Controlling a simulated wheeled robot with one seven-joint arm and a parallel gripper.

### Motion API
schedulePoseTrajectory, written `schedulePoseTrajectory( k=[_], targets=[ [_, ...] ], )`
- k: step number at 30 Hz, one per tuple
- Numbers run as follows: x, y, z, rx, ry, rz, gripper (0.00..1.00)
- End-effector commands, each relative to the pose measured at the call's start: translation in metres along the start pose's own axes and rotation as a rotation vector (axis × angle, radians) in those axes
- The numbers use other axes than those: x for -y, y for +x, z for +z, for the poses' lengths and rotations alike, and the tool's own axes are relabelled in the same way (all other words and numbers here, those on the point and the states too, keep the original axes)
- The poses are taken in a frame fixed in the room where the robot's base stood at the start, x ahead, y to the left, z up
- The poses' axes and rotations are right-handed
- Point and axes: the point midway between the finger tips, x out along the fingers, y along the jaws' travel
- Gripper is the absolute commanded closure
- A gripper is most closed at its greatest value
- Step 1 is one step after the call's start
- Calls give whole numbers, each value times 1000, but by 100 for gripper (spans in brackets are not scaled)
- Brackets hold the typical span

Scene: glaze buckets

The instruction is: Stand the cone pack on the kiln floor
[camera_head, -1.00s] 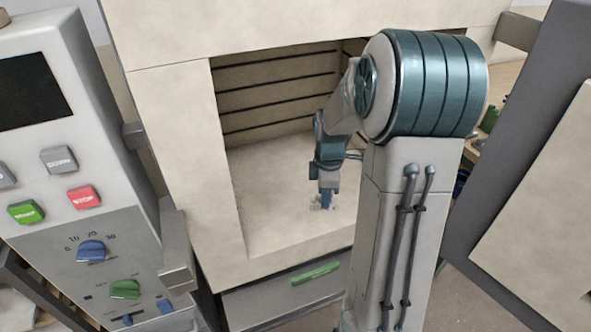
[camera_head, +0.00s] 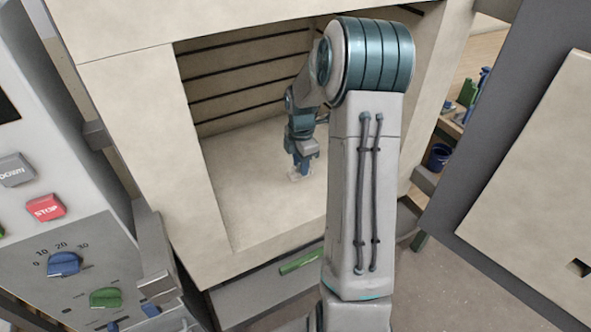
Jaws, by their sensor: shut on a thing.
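My gripper (camera_head: 299,175) is inside the kiln, low over the kiln floor (camera_head: 232,195). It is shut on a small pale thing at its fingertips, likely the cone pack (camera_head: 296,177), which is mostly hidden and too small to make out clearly. I cannot tell whether it touches the floor. The kiln (camera_head: 130,75) is a pale brick box with dark grooves along its inner walls, and its front is open.
A control panel (camera_head: 75,235) with knobs and buttons stands at the left. The open kiln door (camera_head: 510,150) is at the right. Shelves with a blue bucket (camera_head: 438,156) show behind it. The kiln floor left of my gripper is clear.

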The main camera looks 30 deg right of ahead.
Motion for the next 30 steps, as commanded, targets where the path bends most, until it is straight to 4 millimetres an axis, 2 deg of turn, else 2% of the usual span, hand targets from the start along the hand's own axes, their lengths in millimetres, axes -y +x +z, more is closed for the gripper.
schedulePoseTrajectory(
  k=[3, 7, 11, 18, 29, 30],
  targets=[
    [-17, 10, -1, -1, -1, -1, 95],
    [-25, 15, -1, 0, 1, 0, 95],
    [-26, 22, -1, -1, 1, -2, 95],
    [-26, 54, -1, -1, 0, -1, 95],
    [-26, 60, -1, 0, 1, 0, 95],
    [-26, 59, -1, 0, 1, 0, 66]
  ],
)
